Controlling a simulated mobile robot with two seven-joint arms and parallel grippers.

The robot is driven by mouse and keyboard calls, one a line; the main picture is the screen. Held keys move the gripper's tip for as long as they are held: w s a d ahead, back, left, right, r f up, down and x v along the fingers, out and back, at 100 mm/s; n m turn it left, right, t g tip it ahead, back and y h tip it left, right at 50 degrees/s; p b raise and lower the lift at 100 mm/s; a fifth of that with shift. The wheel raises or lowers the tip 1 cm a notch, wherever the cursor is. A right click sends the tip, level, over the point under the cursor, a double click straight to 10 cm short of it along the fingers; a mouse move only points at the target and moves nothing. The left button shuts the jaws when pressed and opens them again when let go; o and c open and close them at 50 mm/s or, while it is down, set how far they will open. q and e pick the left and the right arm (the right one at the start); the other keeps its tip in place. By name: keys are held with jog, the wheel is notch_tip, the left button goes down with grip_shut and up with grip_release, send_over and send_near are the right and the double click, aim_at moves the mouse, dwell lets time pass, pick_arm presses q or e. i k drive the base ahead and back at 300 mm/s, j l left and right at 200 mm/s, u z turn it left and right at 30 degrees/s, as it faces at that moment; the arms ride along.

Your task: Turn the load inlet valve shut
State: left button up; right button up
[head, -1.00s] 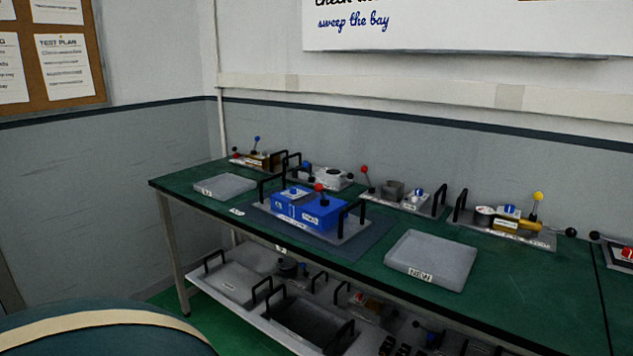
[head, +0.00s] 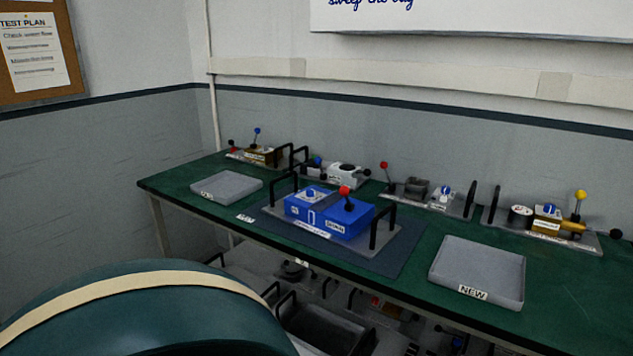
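Several valve-like units with levers stand on the green bench (head: 408,274). I cannot tell which one is the load inlet valve, as the labels are too small to read. A blue unit (head: 327,214) with a red-knobbed lever sits on a grey plate with black handles in the middle. A brass unit with a yellow-knobbed lever (head: 579,207) stands at the right. A brass unit with a blue-knobbed lever (head: 257,144) stands at the back left. A grey unit with a red-knobbed lever (head: 386,174) stands at the back. Neither of my grippers shows.
A grey tray labelled NEW (head: 478,270) lies right of the blue unit. Another grey tray (head: 227,187) lies at the left. A lower shelf holds more handled plates and trays. A large dark teal rounded shape with a cream band (head: 140,310) fills the lower left foreground.

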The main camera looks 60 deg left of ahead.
aim_at(310, 192)
jog(key=j, duration=0.55)
jog(key=k+j+z, duration=0.1)
jog(key=j, duration=0.4)
jog(key=k+j+z, duration=0.1)
jog(key=j, duration=0.45)
jog(key=k+j, duration=0.15)
jog(key=j, duration=0.35)
